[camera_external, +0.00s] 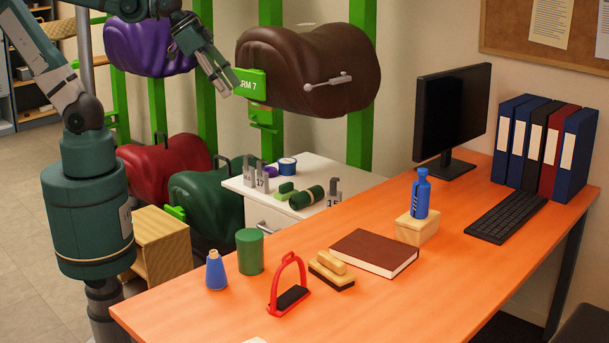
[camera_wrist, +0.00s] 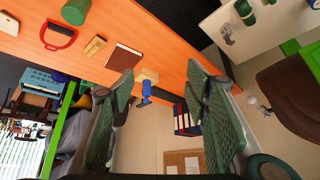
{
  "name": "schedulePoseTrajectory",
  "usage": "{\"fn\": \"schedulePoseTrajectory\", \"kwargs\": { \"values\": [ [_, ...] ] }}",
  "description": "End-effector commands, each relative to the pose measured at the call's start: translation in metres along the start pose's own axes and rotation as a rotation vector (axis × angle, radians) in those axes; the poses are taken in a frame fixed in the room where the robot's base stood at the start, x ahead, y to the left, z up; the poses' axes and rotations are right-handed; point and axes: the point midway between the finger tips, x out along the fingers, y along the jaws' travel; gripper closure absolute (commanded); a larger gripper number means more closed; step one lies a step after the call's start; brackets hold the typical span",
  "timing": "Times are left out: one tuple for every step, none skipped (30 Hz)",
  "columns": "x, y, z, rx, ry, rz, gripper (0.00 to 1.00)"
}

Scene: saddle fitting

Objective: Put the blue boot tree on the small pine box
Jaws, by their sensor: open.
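The small pine box (camera_external: 414,230) stands on the orange desk. A blue bottle-like piece (camera_external: 421,198) stands upright on top of it. Another blue piece, a cone with a pale tip (camera_external: 216,272), stands at the desk's near left; I cannot tell for sure which is the boot tree. In the wrist view the pine box (camera_wrist: 149,74) and the blue piece on it (camera_wrist: 146,91) show between the fingers, far off. My gripper (camera_external: 228,82) is open and empty, high in front of the brown saddle, well away from both; it also shows in the wrist view (camera_wrist: 160,72).
A green cylinder (camera_external: 250,251), red stirrup (camera_external: 289,284), brush (camera_external: 331,270) and brown book (camera_external: 374,252) lie left of the box. Monitor (camera_external: 452,112), keyboard (camera_external: 505,213) and binders (camera_external: 545,145) stand behind. The brown saddle (camera_external: 308,68) hangs beside my gripper.

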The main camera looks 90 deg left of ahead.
Motion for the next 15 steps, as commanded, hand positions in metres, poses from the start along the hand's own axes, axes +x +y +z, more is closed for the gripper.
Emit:
{"fn": "schedulePoseTrajectory", "kwargs": {
  "values": [
    [-0.002, 0.0, 0.011, -0.012, 0.005, -0.004, 0.54],
    [-0.002, -0.001, 0.017, -0.019, 0.008, -0.007, 0.54],
    [-0.003, -0.001, 0.024, -0.027, 0.012, -0.011, 0.54],
    [-0.004, -0.002, 0.029, -0.035, 0.016, -0.014, 0.54],
    [-0.004, -0.002, 0.034, -0.041, 0.019, -0.016, 0.54],
    [-0.005, -0.002, 0.039, -0.049, 0.022, -0.018, 0.54],
    [-0.005, -0.003, 0.043, -0.054, 0.024, -0.02, 0.54],
    [-0.005, -0.003, 0.047, -0.059, 0.026, -0.022, 0.54],
    [-0.006, -0.003, 0.051, -0.066, 0.028, -0.023, 0.54],
    [-0.006, -0.003, 0.053, -0.07, 0.03, -0.025, 0.54],
    [-0.006, -0.003, 0.056, -0.073, 0.031, -0.026, 0.54],
    [-0.006, -0.003, 0.058, -0.076, 0.033, -0.027, 0.54],
    [-0.006, -0.003, 0.06, -0.078, 0.034, -0.027, 0.54],
    [-0.006, -0.003, 0.061, -0.079, 0.035, -0.028, 0.54],
    [-0.006, -0.004, 0.061, -0.081, 0.036, -0.028, 0.54]
  ]
}}
